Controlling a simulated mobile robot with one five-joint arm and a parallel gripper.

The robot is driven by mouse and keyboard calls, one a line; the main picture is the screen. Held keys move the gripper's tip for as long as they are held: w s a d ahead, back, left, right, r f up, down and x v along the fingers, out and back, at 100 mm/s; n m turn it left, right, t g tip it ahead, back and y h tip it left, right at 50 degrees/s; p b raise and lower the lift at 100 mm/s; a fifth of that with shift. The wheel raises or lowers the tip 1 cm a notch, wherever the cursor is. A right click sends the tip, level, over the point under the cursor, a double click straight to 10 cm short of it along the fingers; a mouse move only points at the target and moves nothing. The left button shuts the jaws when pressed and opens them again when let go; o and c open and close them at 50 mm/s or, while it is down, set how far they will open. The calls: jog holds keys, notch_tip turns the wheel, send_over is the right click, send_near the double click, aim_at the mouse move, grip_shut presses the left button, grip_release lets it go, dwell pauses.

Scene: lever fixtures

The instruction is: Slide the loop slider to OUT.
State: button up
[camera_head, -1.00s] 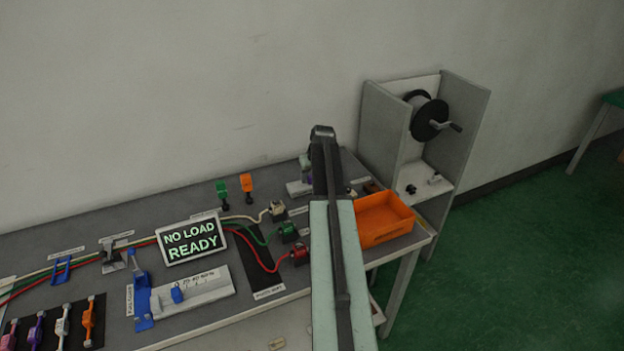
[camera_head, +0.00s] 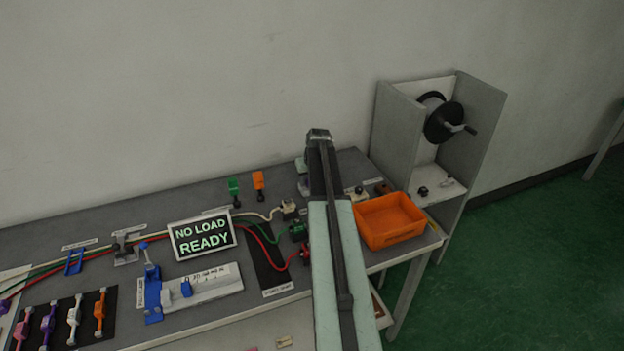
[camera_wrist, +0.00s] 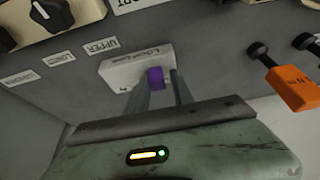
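In the wrist view a white slider block (camera_wrist: 118,70) with a small printed label carries a purple knob (camera_wrist: 156,77). I take this to be the loop slider; the label is too blurred to read surely. My gripper (camera_wrist: 160,88) has its two fingers apart, one on each side of the knob's near end. A thin gap shows between the knob and the right finger. In the head view my arm reaches to the back of the bench and hides my fingertips and most of this block. No OUT mark is readable.
An orange tool (camera_wrist: 290,88) stands right of the fingers in the wrist view; a black and white knob (camera_wrist: 50,14) is at upper left. In the head view an orange bin (camera_head: 390,222) sits right of my arm, and a NO LOAD READY sign (camera_head: 202,236) stands left.

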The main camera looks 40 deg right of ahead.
jog(key=shift+o, duration=0.9)
jog(key=shift+a, duration=0.1)
jog(key=d+p+v, duration=0.1)
jog(key=p+v, duration=0.6)
jog(key=shift+a+r, duration=0.4)
jog(key=shift+a, duration=0.05)
jog(key=shift+s, duration=0.1)
jog(key=shift+f, duration=0.1)
